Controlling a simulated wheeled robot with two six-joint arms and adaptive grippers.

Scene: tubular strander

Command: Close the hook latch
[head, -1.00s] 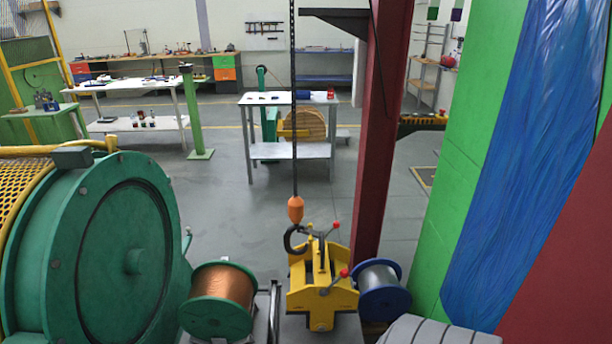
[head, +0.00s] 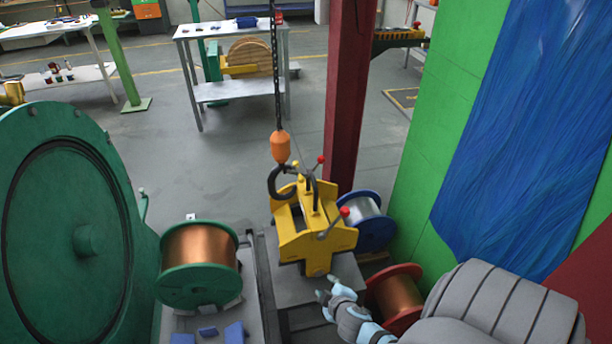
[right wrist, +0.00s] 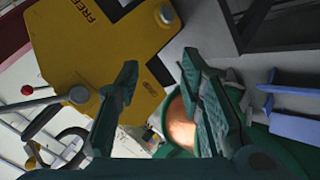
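A dark hook (head: 281,184) hangs from an orange block (head: 281,147) on a chain, at the top of a yellow lifting device (head: 314,232). The hook meets a dark loop on the device; its latch is too small to tell open or closed. My right gripper (head: 329,288) is just in front of the device's lower end, below the hook and apart from it. In the right wrist view the gripper (right wrist: 158,70) is open and empty, with the yellow device (right wrist: 85,50) beyond its fingers and a dark curved part at lower left. My left gripper is out of view.
A copper spool with green flanges (head: 200,262) stands left of the device. A blue-flanged spool (head: 368,222) and a red-flanged spool (head: 400,296) are to its right. A red column (head: 352,100) rises close behind. Open floor lies behind at left.

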